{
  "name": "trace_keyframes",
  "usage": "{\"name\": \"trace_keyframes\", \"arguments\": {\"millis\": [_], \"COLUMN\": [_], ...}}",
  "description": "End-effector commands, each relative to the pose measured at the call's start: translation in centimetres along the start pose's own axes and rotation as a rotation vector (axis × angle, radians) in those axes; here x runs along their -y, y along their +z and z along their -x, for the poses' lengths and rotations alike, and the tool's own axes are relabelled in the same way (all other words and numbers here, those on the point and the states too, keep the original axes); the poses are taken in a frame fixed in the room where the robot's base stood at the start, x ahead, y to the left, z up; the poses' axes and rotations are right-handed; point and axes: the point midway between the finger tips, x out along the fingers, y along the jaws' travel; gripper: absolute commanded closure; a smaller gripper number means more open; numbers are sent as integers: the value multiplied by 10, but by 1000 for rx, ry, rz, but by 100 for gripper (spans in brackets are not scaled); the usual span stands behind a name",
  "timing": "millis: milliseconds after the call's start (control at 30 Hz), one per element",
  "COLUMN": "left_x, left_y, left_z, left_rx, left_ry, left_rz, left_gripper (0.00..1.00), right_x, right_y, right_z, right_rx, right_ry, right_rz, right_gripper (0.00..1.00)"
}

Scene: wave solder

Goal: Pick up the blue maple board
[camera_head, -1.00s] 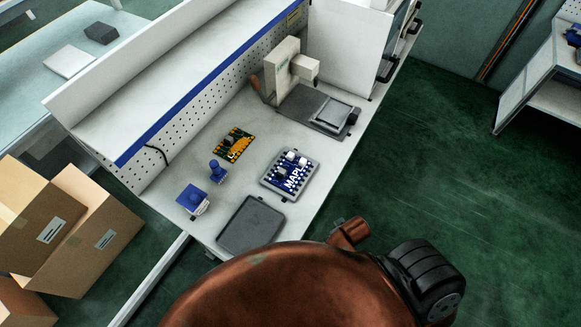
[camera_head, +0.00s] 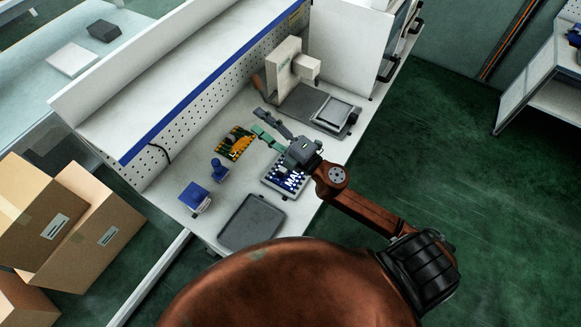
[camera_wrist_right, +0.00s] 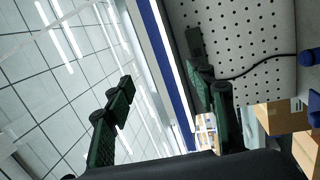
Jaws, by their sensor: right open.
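The blue maple board (camera_head: 284,179) lies in a grey tray on the bench, with white lettering and pale parts on it. My right gripper (camera_head: 262,121) is above the bench, over the board's far side, and hides part of it. Its green-tipped fingers are spread apart and empty, pointing toward the perforated back panel. In the right wrist view the two fingers (camera_wrist_right: 165,110) stand apart with nothing between them; the board does not show there. My left gripper is not in view.
An orange board (camera_head: 236,143) lies behind the blue one. A press-like machine (camera_head: 285,70) stands behind. Cardboard boxes (camera_head: 50,220) are at far left.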

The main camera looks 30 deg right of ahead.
Motion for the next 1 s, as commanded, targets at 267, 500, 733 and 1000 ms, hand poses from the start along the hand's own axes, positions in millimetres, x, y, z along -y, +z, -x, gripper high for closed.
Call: {"name": "trace_keyframes", "arguments": {"millis": [267, 500, 733, 1000], "left_x": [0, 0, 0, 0], "left_y": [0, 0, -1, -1], "left_z": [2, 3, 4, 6], "left_rx": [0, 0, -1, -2], "left_ry": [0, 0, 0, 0], "left_rz": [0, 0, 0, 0], "left_gripper": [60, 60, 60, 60], "right_x": [104, 196, 206, 232], "right_y": [-114, 2, 78, 81], "right_z": [25, 90, 117, 112], "right_rx": [-768, -1073, -1117, -1121], "right_ry": [-276, -773, -1026, -1039], "right_rz": [785, 1272, 1419, 1425], "right_gripper": [49, 49, 49, 49]}}
